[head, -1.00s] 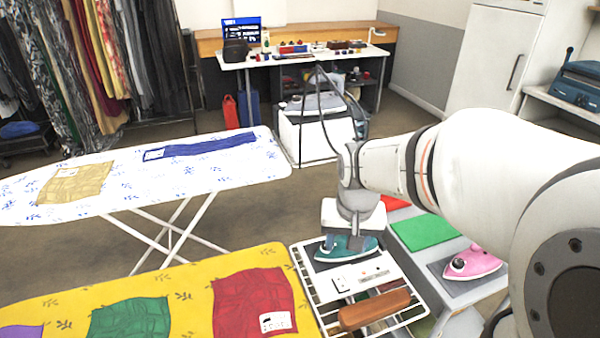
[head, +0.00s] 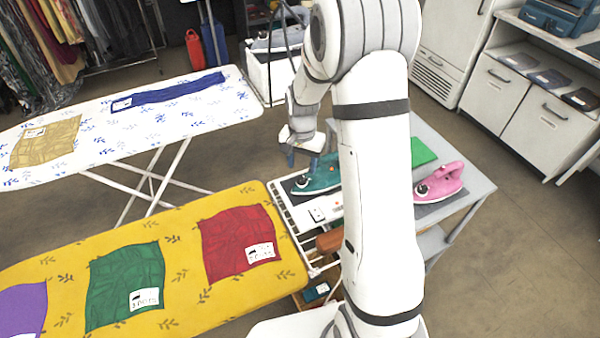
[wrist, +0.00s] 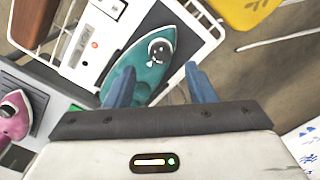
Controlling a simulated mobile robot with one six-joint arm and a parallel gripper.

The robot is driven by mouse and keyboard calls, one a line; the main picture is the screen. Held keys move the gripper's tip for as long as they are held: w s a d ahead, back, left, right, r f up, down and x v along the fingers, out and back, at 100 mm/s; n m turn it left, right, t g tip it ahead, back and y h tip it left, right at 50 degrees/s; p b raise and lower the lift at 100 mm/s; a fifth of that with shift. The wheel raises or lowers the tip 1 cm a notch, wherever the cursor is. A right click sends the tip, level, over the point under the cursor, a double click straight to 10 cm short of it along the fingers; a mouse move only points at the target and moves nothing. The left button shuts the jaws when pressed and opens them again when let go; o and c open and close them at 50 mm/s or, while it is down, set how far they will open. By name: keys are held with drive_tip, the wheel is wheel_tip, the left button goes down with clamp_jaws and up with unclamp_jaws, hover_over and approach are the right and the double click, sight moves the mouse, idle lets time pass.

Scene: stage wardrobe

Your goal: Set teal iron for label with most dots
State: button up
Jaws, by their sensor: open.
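The teal iron (head: 322,174) rests on a dark pad at the far end of the yellow board's white rack. It also shows in the wrist view (wrist: 140,72), with a dark round dial (wrist: 159,50) on it. My gripper (head: 303,158) is open and empty over the iron; in the wrist view its blue fingers (wrist: 158,80) straddle part of the iron. White labels lie on the red cloth (head: 225,235), green cloth (head: 120,275), gold cloth (head: 55,148) and blue cloth (head: 180,92). Their marks are too small to count. My arm hides part of the rack.
The yellow ironing board (head: 190,215) is in front, the white one (head: 210,120) behind. A pink iron (head: 440,183) stands on the grey table (head: 468,192) to the right. A purple cloth (head: 20,308) is cut off at left. Floor is open at right.

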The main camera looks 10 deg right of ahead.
sight(302, 178)
wheel_tip(302, 178, down, 5)
drive_tip(key=shift+f+p, duration=0.1)
drive_tip(key=shift+p, duration=0.25)
